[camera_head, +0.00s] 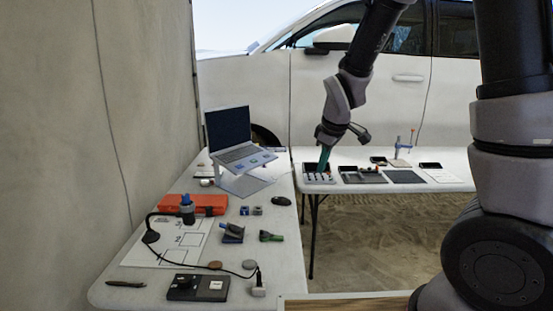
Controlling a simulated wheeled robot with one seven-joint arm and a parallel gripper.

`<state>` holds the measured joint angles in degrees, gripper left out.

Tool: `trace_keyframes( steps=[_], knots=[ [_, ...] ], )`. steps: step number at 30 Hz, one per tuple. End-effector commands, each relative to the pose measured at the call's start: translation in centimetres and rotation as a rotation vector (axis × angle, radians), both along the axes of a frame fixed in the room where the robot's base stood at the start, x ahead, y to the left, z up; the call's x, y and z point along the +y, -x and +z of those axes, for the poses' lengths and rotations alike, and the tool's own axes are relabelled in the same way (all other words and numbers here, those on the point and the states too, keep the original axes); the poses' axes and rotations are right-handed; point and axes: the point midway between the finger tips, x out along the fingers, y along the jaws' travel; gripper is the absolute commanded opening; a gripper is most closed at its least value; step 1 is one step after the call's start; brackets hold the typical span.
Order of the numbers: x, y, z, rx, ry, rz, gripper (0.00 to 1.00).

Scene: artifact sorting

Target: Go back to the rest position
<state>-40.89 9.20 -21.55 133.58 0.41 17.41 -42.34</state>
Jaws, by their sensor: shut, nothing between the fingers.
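My gripper (324,160) hangs at the end of my arm, pointing down over the left end of the far white table (455,181). Its fingers look shut with nothing between them, just above or at a tray with small compartments (319,179). I cannot tell whether the tips touch the tray. My arm comes down from the upper right of the picture.
The left white table (285,262) holds a laptop (240,150) on a stand, an orange case (195,203), a black box (197,288) and small tools. A clamp stand (400,155) rises on the far table. A white car (420,100) stands behind. Sandy floor (370,240) lies between.

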Motion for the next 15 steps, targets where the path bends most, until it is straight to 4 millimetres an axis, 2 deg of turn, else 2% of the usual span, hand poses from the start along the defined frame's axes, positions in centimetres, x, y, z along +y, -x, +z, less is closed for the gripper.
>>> trace_keyframes(
  steps=[1,6,11,15],
  knots=[
    [-1.4,0.6,2.3,0.000,-0.064,-0.091,0.00],
    [-5.1,3.7,8.4,0.017,-0.249,-0.372,0.00],
    [-8.2,7.6,13.4,0.020,-0.406,-0.619,0.00],
    [-10.3,11.7,16.9,0.011,-0.526,-0.822,0.00]
  ],
)
